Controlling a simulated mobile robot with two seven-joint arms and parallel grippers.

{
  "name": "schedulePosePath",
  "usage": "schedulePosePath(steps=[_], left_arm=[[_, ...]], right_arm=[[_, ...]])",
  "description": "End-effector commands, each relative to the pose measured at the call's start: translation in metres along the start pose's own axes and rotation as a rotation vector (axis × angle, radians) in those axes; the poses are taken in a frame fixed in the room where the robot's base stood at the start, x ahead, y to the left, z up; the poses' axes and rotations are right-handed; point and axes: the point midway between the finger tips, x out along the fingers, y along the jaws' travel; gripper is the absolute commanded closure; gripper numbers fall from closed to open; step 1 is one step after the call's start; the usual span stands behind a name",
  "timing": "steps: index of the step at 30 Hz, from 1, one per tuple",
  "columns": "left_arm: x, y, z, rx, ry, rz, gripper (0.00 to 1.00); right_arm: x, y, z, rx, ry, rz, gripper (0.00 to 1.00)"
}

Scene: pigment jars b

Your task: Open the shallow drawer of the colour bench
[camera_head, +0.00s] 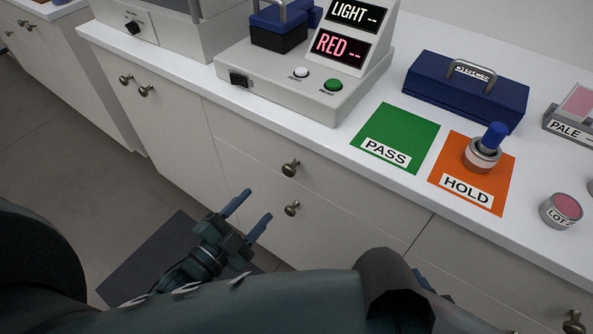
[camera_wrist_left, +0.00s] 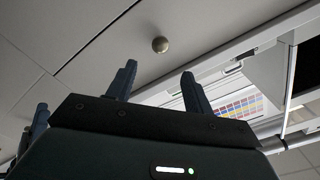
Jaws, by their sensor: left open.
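The colour bench (camera_head: 235,147) is a white cabinet with a light top. Two round metal knobs are stacked on its middle section: an upper knob (camera_head: 290,168), on what looks like the shallow drawer, and a lower knob (camera_head: 292,209). Both fronts look shut. My left gripper (camera_head: 257,204) is open and empty, in front of the bench, left of the lower knob and apart from it. In the left wrist view, one knob (camera_wrist_left: 160,45) shows beyond the open fingers (camera_wrist_left: 158,82); I cannot tell which. A bit of my right gripper (camera_head: 430,284) seems to show behind my arm; its fingers are mostly hidden.
On the bench top are a grey meter (camera_head: 330,85), a green PASS mat (camera_head: 415,135), an orange HOLD mat (camera_head: 503,175) with a blue-topped jar (camera_head: 484,155), a blue case (camera_head: 465,92) and a lot jar (camera_head: 561,210). A dark floor mat (camera_head: 140,265) lies before the bench.

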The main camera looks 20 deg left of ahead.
Motion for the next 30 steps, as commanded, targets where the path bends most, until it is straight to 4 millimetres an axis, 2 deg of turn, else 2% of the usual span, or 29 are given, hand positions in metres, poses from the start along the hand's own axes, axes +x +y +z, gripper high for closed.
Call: schedulePosePath(steps=[5, 12, 18, 24, 30], left_arm=[[0.024, -0.002, -0.001, 0.001, 0.003, -0.004, 0.48], [0.076, -0.001, -0.001, -0.002, 0.003, -0.003, 0.48], [0.110, 0.000, -0.001, -0.001, 0.001, 0.000, 0.48], [0.127, 0.000, -0.001, -0.002, 0.000, 0.001, 0.48], [0.129, 0.001, 0.000, -0.002, -0.001, 0.002, 0.48]], right_arm=[[-0.001, -0.002, 0.002, 0.003, -0.005, -0.004, 0.49], [-0.001, -0.003, 0.004, 0.006, -0.008, -0.005, 0.49], [-0.001, -0.003, 0.005, 0.007, -0.008, -0.004, 0.49], [-0.001, -0.002, 0.005, 0.009, -0.008, -0.004, 0.49], [-0.001, -0.002, 0.005, 0.010, -0.008, -0.003, 0.49]])
